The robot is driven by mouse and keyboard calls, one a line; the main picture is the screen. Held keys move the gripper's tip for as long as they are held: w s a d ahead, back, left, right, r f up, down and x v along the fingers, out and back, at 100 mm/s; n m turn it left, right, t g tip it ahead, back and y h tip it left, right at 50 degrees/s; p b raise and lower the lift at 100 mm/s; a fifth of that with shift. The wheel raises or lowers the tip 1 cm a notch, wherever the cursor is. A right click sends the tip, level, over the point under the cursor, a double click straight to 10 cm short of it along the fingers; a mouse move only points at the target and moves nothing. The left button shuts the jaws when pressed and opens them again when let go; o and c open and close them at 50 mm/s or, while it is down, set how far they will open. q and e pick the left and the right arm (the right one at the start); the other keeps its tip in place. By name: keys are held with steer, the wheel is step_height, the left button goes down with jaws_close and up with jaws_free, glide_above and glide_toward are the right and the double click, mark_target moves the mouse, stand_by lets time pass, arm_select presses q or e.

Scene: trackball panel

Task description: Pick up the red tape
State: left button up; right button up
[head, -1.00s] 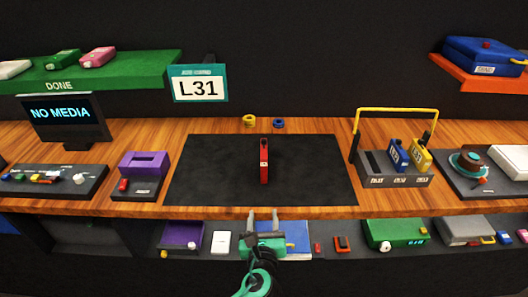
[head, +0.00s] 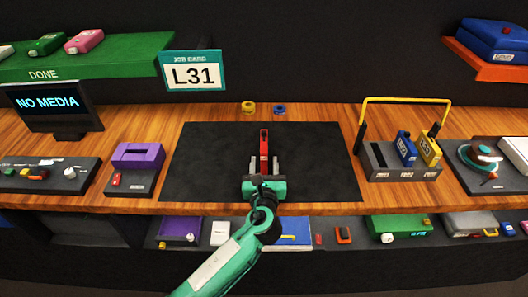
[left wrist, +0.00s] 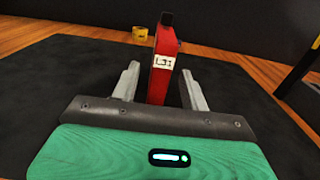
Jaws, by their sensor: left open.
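The red tape (head: 264,145) stands on the black mat (head: 210,155) at its middle, with a white label marked L31 that shows in the left wrist view (left wrist: 164,62). My left gripper (head: 264,162) is over the front of the mat, its two grey fingers open. In the left wrist view the fingers (left wrist: 160,85) are spread to either side of the red tape, with a gap on each side. The lower part of the tape is hidden behind the gripper body in that view. My right gripper is not in view.
A rack (head: 388,168) with blue and yellow tapes and a yellow handle stands right of the mat. A purple device (head: 138,155) stands left. Yellow and blue rings (head: 248,107) lie behind the mat. The mat around the tape is clear.

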mark_target(263, 140)
arm_select(q)
steer(key=w, duration=0.3)
steer(key=w+p, duration=0.1)
steer(key=w, duration=0.1)
steer(key=shift+r, duration=0.35)
jaws_close()
